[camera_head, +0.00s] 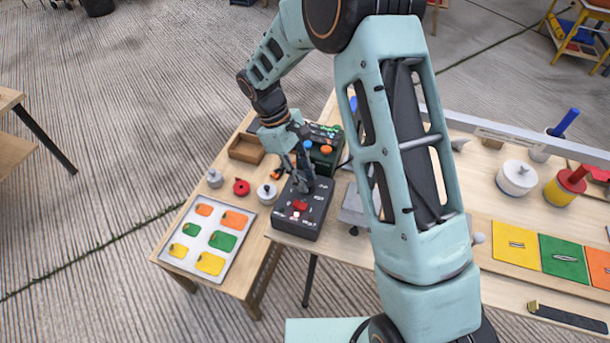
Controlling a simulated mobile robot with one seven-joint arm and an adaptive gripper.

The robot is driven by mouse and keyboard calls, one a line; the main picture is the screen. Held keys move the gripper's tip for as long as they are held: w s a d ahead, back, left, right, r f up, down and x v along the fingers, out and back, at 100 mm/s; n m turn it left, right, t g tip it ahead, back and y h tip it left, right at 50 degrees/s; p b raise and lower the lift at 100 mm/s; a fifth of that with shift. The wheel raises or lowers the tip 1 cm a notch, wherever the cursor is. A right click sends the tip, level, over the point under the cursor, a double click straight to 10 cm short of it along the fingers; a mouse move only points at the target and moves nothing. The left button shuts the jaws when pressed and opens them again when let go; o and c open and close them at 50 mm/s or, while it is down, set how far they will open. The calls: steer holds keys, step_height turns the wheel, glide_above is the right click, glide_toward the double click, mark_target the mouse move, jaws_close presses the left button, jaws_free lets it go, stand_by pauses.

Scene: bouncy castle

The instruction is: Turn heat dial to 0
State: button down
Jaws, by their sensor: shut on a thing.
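A black control box (302,217) stands at the near edge of the wooden tables. A red switch (300,205) and small white markings show on its top face. My gripper (303,187) reaches down from the upper left to the far part of this top face. Its fingers are shut on what appears to be the heat dial. The fingers hide the dial, so its pointer and setting cannot be read.
A green-topped dark box (322,160) with an orange knob stands just behind. A wooden tray (247,149), a red round piece (241,187) and a white knobbed weight (267,193) lie to the left. A board with coloured tags (207,239) lies front left. My arm covers the middle right.

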steer(key=n+t, duration=0.1)
steer(key=n, duration=0.2)
steer(key=n+t, duration=0.1)
steer(key=n, duration=0.1)
steer(key=shift+s+a+n, duration=0.1)
steer(key=shift+s+n, duration=0.1)
steer(key=shift+n, duration=0.2)
steer(key=n+t, duration=0.1)
steer(key=n, duration=0.1)
steer(key=n+t, duration=0.1)
steer(key=n, duration=0.2)
steer(key=shift+s, duration=0.2)
steer(key=c, duration=1.6)
jaws_free()
steer(key=v, duration=1.2)
steer(key=shift+s, duration=0.15)
